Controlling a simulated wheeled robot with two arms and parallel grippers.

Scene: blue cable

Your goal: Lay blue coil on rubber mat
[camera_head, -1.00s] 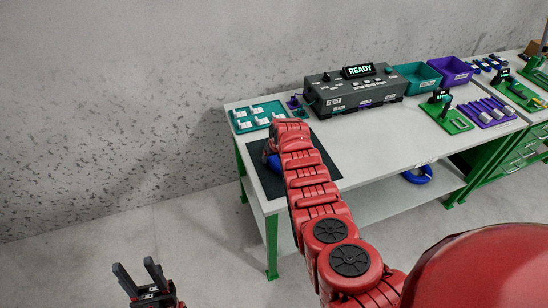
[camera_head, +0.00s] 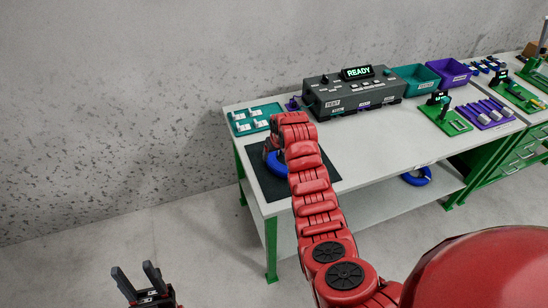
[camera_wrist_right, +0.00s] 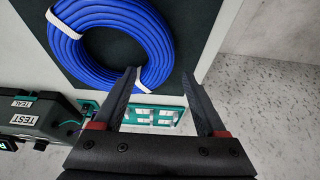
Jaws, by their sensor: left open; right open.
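A blue coil (camera_wrist_right: 72,50) with white ties lies flat on the black rubber mat (camera_wrist_right: 196,22) in the right wrist view. In the head view the coil (camera_head: 275,163) shows only in part on the mat (camera_head: 265,186), because my right arm covers the rest. My right gripper (camera_wrist_right: 159,75) is open and empty, with one finger over or beside the coil's rim and the other past the mat's edge. I cannot tell its exact height above them. My left gripper (camera_head: 138,283) is open and empty, low at the left, away from the table.
A teal tray (camera_head: 256,117) with small parts sits behind the mat. A grey test box (camera_head: 350,92) with a READY display stands at the back, with teal (camera_head: 416,78) and purple bins (camera_head: 450,71) beside it. Another blue coil (camera_head: 416,177) lies on the lower shelf. The tabletop's middle is clear.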

